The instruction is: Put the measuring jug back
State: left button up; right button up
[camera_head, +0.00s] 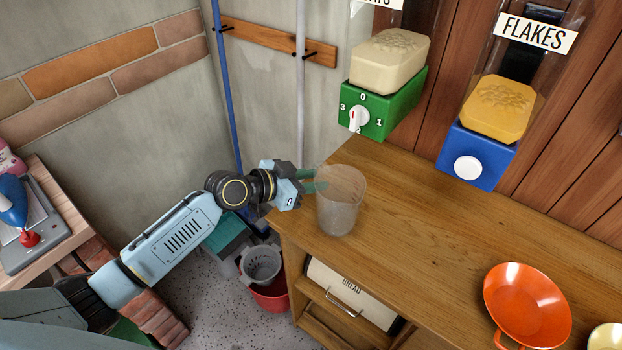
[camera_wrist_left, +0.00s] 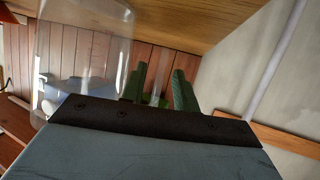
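The measuring jug (camera_head: 340,205) is clear and looks upright on the wooden counter (camera_head: 425,240), near its left end. My left gripper (camera_head: 314,181) is at the jug's left side. In the left wrist view its two green fingers (camera_wrist_left: 160,90) stand apart, with a narrow clear strip between them, which looks like the jug's handle. I see no clear contact between the fingers and the strip. My right gripper is out of view.
A green dispenser (camera_head: 372,112) with a dial and a blue dispenser (camera_head: 474,157) labelled FLAKES are on the wall behind. An orange pan (camera_head: 527,303) is on the counter at right. A bread drawer (camera_head: 350,295) and a red bucket (camera_head: 270,297) are below. The middle counter is clear.

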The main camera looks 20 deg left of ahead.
pick_arm(q)
jog(key=shift+r, duration=0.15)
jog(key=v, duration=1.2)
jog(key=a+f+n+y, duration=0.2)
jog(key=a+f+y, duration=0.15)
jog(key=f, duration=0.55)
jog(key=a+f+n+y, duration=0.2)
jog(key=a+f, duration=0.3)
jog(key=f, duration=0.5)
jog(key=s+a+f+n+g+y, duration=0.2)
jog(key=s+f, duration=0.6)
jog(key=f, duration=0.5)
jog(key=s+d+f+g, duration=0.2)
jog(key=s+f, duration=0.4)
jog(key=s, duration=0.4)
jog(key=s+d+f+g+y, duration=0.1)
jog(key=s+d+f, duration=0.3)
jog(key=s, duration=0.7)
jog(key=s+d+f+g, duration=0.3)
jog(key=s+f, duration=0.5)
jog(key=s, duration=0.3)
jog(key=shift+f+m+g, duration=0.3)
jog(key=shift+g, duration=0.3)
